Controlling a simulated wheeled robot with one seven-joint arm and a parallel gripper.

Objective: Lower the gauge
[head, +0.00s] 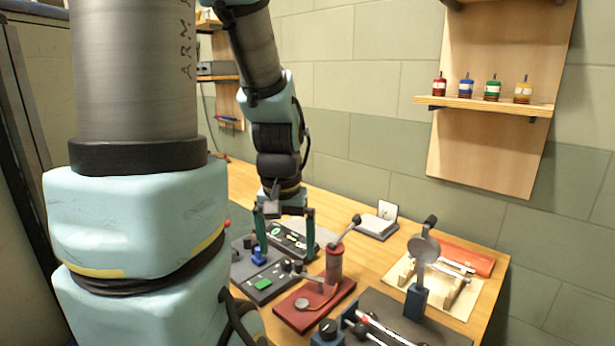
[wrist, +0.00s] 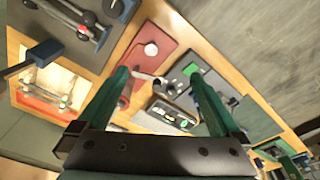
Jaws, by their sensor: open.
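My gripper (head: 284,232) is open and points down over the bench, with nothing between its green fingers; it also shows in the wrist view (wrist: 158,76). I cannot tell for sure which part is the gauge. A red stand (head: 334,262) with a red base, a dark lever and a small round pale disc stands just to the right of my gripper. Its base also shows beyond the fingertips in the wrist view (wrist: 166,38). A blue stand (head: 416,301) holds a round grey disc (head: 424,249) upright, further right and well apart from my gripper.
A dark control panel (head: 264,285) with a green button lies below and left of the red stand. A black panel (head: 291,240) lies behind my fingers. A wooden tray (head: 459,302) and red case (head: 467,260) are at right. Bare wood shows (head: 365,262) behind the red stand.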

